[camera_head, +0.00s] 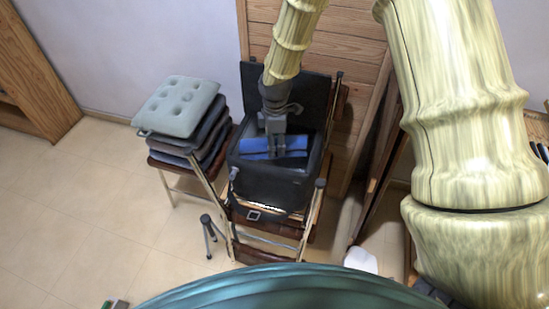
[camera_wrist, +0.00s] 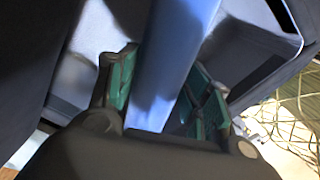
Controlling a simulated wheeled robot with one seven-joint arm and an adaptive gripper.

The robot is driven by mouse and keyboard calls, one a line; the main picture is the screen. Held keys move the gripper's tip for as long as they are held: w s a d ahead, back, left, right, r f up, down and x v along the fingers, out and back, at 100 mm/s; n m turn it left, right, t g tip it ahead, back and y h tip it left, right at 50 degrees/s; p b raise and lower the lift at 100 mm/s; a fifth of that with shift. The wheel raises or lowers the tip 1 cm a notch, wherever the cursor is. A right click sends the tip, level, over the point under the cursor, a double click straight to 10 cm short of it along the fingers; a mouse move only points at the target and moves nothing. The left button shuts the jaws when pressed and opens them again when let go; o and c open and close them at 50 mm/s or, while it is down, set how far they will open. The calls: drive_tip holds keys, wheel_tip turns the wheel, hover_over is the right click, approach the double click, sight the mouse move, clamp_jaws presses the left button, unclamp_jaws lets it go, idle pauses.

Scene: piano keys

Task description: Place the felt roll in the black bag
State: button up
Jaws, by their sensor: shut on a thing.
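The black bag (camera_head: 272,186) stands open on a wooden chair, its lid up against the panelled wall. The blue felt roll (camera_head: 258,145) lies crosswise at the bag's mouth, held by my gripper (camera_head: 274,150), which points down from above. In the wrist view the felt roll (camera_wrist: 172,65) runs between the two green-padded fingers of my gripper (camera_wrist: 165,92), with the bag's grey inside (camera_wrist: 245,55) around it. The fingers are shut on the roll. How far the roll is above the bag's floor cannot be told.
A stack of cushions (camera_head: 180,107) sits on a chair just left of the bag. A small tripod (camera_head: 208,228) stands on the floor at front left. The tiled floor (camera_head: 80,200) on the left is clear. A wooden cabinet (camera_head: 35,75) stands at far left.

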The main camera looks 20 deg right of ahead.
drive_tip(key=shift+f+p, duration=0.55)
drive_tip(key=shift+f, duration=3.7)
drive_tip(key=shift+f, duration=0.1)
drive_tip(key=o, duration=1.1)
drive_tip(key=shift+r+b, duration=0.9)
drive_tip(key=shift+r, duration=5.2)
